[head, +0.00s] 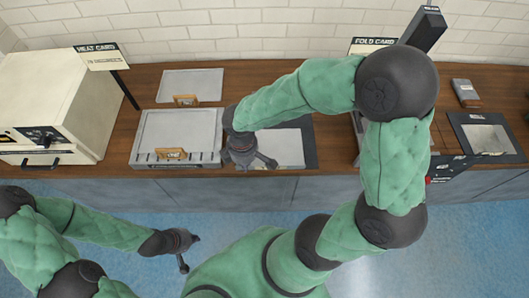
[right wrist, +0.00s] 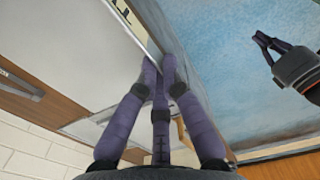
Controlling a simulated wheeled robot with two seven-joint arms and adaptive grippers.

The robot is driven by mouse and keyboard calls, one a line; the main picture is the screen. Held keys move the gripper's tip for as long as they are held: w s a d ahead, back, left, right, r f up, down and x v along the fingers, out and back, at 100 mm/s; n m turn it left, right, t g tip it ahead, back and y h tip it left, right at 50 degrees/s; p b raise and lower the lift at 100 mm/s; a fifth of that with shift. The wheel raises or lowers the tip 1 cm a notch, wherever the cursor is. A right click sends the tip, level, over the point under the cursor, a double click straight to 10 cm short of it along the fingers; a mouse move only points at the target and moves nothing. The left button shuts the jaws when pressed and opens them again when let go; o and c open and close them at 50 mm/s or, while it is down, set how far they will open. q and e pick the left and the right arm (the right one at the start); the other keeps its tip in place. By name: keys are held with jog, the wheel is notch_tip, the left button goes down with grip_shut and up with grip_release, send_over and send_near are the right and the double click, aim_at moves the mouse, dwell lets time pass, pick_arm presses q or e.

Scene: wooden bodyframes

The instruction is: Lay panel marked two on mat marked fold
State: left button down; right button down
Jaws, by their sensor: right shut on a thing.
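A pale flat panel (head: 285,146) is at the counter's front edge, over a dark mat (head: 311,142). My right gripper (head: 250,162) is shut at the panel's near left edge. The right wrist view shows the fingers closed together at the rim of a pale sheet (right wrist: 75,50). A yellow label shows only in part there, so I cannot read the panel's number. I cannot tell whether the panel rests on the mat or is held just above it. The mat's marking is hidden. My left gripper (head: 190,253) is open and empty, in front of the counter.
A panel with a wooden tag reading ONE (head: 171,154) lies on a tray at the left. Behind it lies another pale panel (head: 195,82) with an unreadable tag. A cream oven (head: 62,105) stands far left. A FOLD CARD sign (head: 370,45) stands behind my right arm.

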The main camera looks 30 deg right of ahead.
jog(key=w+d+f, duration=0.1)
jog(key=d+f, duration=0.1)
jog(key=w+d+f+b, duration=0.1)
jog(key=w+d+f, duration=0.1)
jog(key=w+d+f+b, duration=0.1)
jog(key=w+d+f, duration=0.1)
jog(key=shift+d+f, duration=0.3)
jog(key=shift+d, duration=0.05)
jog(key=shift+w+d+f, duration=0.35)
jog(key=shift+f, duration=0.15)
jog(key=shift+w+d+f+b, duration=0.15)
jog(key=shift+f+b, duration=0.85)
jog(key=shift+f, duration=0.75)
jog(key=shift+f, duration=0.15)
jog(key=c, duration=1.4)
grip_release()
